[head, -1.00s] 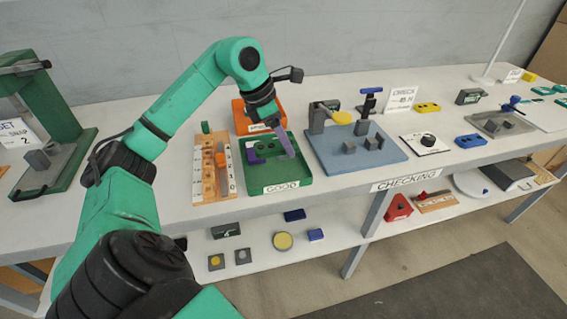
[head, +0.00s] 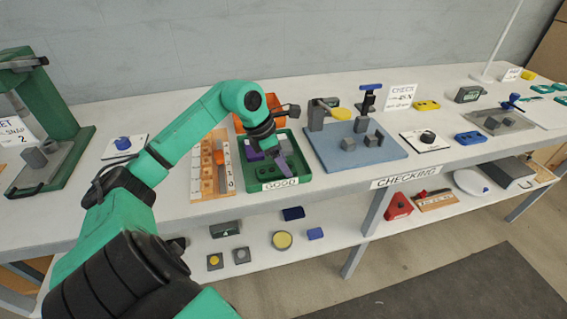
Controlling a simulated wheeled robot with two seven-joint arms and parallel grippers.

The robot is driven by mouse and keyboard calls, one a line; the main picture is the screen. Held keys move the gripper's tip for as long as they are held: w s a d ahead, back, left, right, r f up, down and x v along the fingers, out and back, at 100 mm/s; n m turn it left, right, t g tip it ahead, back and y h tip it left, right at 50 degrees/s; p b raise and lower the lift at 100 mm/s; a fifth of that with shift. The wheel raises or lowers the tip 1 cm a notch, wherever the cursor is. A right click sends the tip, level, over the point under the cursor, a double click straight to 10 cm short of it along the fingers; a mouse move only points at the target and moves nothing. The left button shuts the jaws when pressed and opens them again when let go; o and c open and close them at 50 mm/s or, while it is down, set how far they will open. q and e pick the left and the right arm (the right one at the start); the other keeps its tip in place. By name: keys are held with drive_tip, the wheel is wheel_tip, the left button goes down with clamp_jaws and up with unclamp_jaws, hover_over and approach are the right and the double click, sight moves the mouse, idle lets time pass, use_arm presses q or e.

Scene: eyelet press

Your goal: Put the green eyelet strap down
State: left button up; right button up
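My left gripper (head: 283,170) reaches down into the green tray (head: 305,179) labelled GOOD, its fingertips low over the tray floor near the front wall. I cannot tell its finger gap from this angle. I cannot make out a green eyelet strap at the fingertips; against the green tray it would blend in or be covered by the gripper. A purple piece (head: 253,154) shows inside the tray, left of the fingers. My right gripper is not in view.
An orange bin (head: 273,102) stands behind the tray. A wooden board with slots (head: 208,180) is close on its left. The blue checking plate (head: 330,160) with a fixture is on its right. A card with a blue knob (head: 123,144) lies further left.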

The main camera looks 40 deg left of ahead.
sight(267, 171)
use_arm(q)
drive_tip(key=shift+r, duration=0.3)
drive_tip(key=b+v, duration=0.1)
drive_tip(key=v, duration=1)
drive_tip(key=shift+r, duration=0.35)
drive_tip(key=shift+s, duration=0.1)
